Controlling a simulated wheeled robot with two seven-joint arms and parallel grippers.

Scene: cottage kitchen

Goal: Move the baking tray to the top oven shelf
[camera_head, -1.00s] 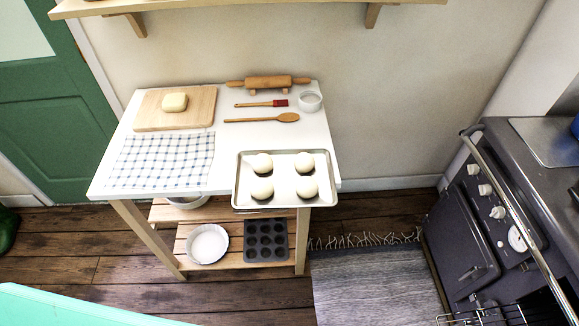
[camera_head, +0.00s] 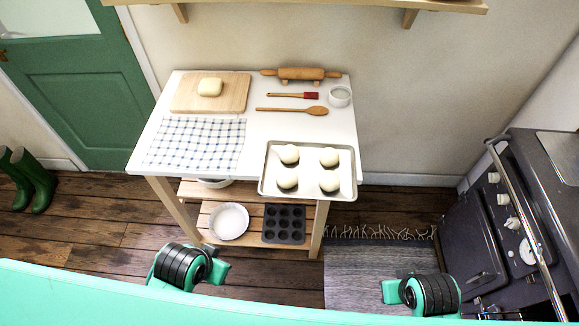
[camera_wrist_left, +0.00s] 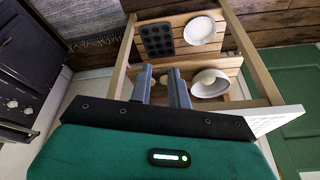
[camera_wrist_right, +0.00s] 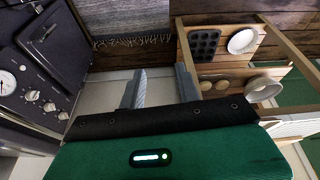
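The baking tray (camera_head: 340,189) is a pale metal tray with several white dough balls (camera_head: 329,157). It lies flat on the front right corner of the white table. My left gripper (camera_wrist_left: 162,88) is empty, its two fingers a narrow gap apart. My right gripper (camera_wrist_right: 161,86) is empty with its fingers wider apart. Neither gripper touches the tray; in the head view only arm parts show at the bottom edge, and the fingers are hidden. The dark oven (camera_head: 474,250) stands at the right; its inside and top shelf are mostly cut off.
The table (camera_head: 168,130) also holds a board (camera_head: 180,100) with butter, a checked cloth (camera_head: 195,143), a rolling pin (camera_head: 300,74), a brush, a spoon and a small bowl. A muffin tin (camera_head: 284,224) and white dish (camera_head: 230,220) sit below. A grey rug (camera_head: 365,265) lies before the oven.

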